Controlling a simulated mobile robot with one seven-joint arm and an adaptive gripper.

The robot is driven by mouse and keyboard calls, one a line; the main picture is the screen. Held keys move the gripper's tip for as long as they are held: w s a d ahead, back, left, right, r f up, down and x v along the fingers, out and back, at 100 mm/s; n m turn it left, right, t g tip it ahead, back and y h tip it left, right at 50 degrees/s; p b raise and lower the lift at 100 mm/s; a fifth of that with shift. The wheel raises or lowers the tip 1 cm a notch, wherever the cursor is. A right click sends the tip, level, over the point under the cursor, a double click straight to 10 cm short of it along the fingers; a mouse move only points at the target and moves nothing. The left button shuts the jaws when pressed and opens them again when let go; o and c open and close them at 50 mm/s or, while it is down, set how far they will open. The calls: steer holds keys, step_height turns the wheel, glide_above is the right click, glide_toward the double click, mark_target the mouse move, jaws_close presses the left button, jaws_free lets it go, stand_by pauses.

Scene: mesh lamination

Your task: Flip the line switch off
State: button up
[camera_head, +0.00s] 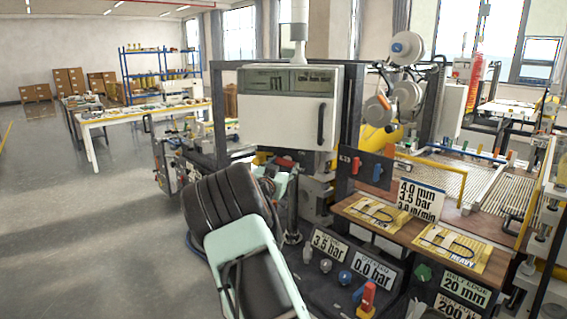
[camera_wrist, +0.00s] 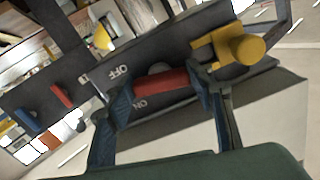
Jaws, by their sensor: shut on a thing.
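The line switch shows in the wrist view as a red handle (camera_wrist: 160,82) on a dark panel with OFF and ON labels, which appear upside down. My gripper (camera_wrist: 165,92) has one dark finger at each end of the handle and is shut on it. The handle lies nearly level in that picture, and its pivot is partly covered. In the head view a small red part, apparently the same handle (camera_head: 284,162), shows beyond my gripper (camera_head: 272,181), below the white cabinet. My arm hides much of the area there.
The L3 panel with a red switch (camera_head: 355,165) and a blue switch (camera_head: 377,173) stands to the right. A white cabinet (camera_head: 288,115) hangs above. Open floor (camera_head: 80,220) lies left.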

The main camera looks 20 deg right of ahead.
steer(key=shift+n+p, duration=0.4)
steer(key=shift+n, duration=0.7)
steer(key=o, duration=1.2)
steer(key=shift+c, duration=0.2)
steer(key=shift+s, duration=0.1)
steer(key=v, duration=1.2)
